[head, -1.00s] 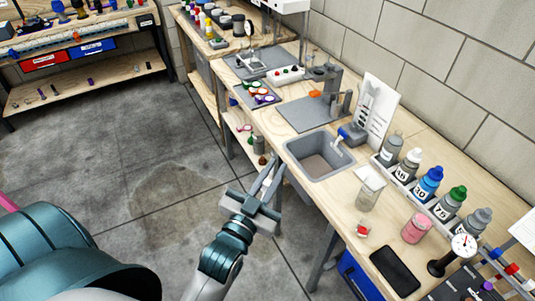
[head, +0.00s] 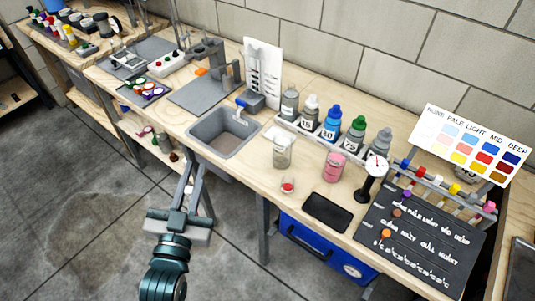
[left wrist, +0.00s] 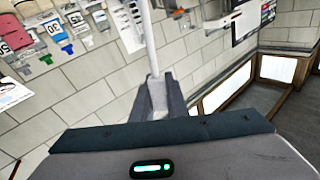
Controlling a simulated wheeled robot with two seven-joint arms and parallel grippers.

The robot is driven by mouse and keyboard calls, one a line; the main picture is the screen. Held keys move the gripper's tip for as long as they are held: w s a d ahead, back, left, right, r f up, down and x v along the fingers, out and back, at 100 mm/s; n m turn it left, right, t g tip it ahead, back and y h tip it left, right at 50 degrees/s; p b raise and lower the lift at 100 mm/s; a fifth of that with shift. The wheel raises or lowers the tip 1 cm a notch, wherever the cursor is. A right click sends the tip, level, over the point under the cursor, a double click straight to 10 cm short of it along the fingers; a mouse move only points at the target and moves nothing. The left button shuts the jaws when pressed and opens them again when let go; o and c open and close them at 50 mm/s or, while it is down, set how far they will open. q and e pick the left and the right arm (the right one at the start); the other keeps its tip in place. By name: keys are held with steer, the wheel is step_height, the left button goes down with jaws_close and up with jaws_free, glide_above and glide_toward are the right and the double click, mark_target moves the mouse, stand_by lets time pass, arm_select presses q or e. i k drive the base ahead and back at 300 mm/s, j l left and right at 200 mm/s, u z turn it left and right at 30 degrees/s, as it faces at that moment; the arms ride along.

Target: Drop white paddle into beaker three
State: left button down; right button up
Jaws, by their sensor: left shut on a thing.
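My left gripper (head: 194,165) is in front of the bench's front edge, below and left of the sink in the head view. In the left wrist view the gripper (left wrist: 160,85) is shut on a thin white stick (left wrist: 150,40), which looks like the white paddle's handle; its far end leaves the picture. The paddle is hard to make out in the head view. A clear beaker-like jar (head: 282,152) and a jar with pink contents (head: 333,166) stand on the bench. No beaker can be read as number three. My right gripper is not in view.
A grey sink (head: 225,132) is set into the bench. Several numbered squeeze bottles (head: 331,124) stand in a rack behind the jars. A black phone-like slab (head: 327,212), a dial gauge (head: 374,170), a dark lettered board (head: 420,238) and a colour chart (head: 475,143) are at the right.

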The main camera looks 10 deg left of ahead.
mark_target(276, 162)
steer(key=z, duration=1.05)
steer(key=j+z, duration=0.25)
steer(key=z, duration=0.2)
steer(key=j+z, duration=0.25)
steer(key=z, duration=0.2)
steer(key=k+j+z, duration=0.15)
steer(key=z, duration=0.3)
steer(key=k+j+z, duration=0.45)
steer(key=j, duration=0.15)
steer(key=k+j+z, duration=0.4)
steer(key=k+j, duration=0.3)
steer(key=k, duration=0.2)
steer(key=k+j, duration=0.35)
steer(key=k+z, duration=0.05)
steer(key=k, duration=0.05)
